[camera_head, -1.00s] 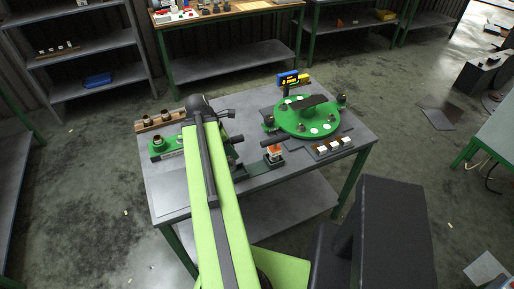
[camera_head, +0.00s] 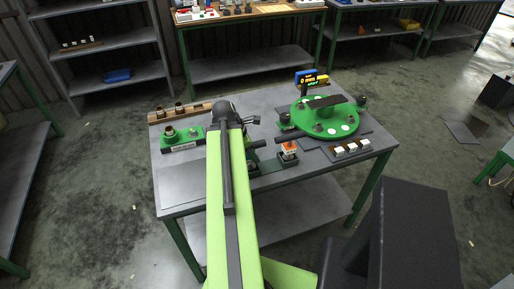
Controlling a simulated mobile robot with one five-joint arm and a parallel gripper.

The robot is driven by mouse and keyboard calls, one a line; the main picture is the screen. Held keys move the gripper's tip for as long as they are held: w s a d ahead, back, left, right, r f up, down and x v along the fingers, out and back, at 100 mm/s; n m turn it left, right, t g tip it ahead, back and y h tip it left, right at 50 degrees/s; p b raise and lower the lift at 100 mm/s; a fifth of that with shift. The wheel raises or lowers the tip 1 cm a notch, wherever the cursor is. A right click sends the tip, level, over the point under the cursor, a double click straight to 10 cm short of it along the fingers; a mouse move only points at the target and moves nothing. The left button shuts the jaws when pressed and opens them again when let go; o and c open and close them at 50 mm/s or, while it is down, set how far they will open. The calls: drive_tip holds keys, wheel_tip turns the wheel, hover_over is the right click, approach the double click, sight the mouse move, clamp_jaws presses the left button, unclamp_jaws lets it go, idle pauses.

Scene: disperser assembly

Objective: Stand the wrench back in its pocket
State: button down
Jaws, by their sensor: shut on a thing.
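My gripper (camera_head: 256,120) is at the far end of my green arm, above the left-middle part of the grey worktable (camera_head: 185,195). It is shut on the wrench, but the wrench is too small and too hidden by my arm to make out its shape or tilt. A short dark bar shows just right of my arm below the gripper; I cannot tell whether it is part of the wrench. The wrench's pocket cannot be told apart for certain.
A green round plate (camera_head: 345,127) with knobs stands at right. A green block (camera_head: 188,143) and a wooden rack (camera_head: 166,116) are at left. An orange-and-white part (camera_head: 289,147) is near the middle, white blocks (camera_head: 352,148) at front right, a blue-and-yellow device (camera_head: 311,79) behind.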

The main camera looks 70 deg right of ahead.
drive_tip(key=c, duration=0.8)
unclamp_jaws()
drive_tip(key=shift+c, duration=0.2)
drive_tip(key=shift+w+r+p, duration=0.1)
drive_tip(key=shift+r+p, duration=0.2)
drive_tip(key=shift+r, duration=0.15)
drive_tip(key=p+v, duration=1)
drive_tip(key=v, duration=0.1)
drive_tip(key=shift+w+r+p, duration=0.2)
drive_tip(key=shift+r+p, duration=0.1)
drive_tip(key=shift+p, duration=0.05)
drive_tip(key=shift+f, duration=0.15)
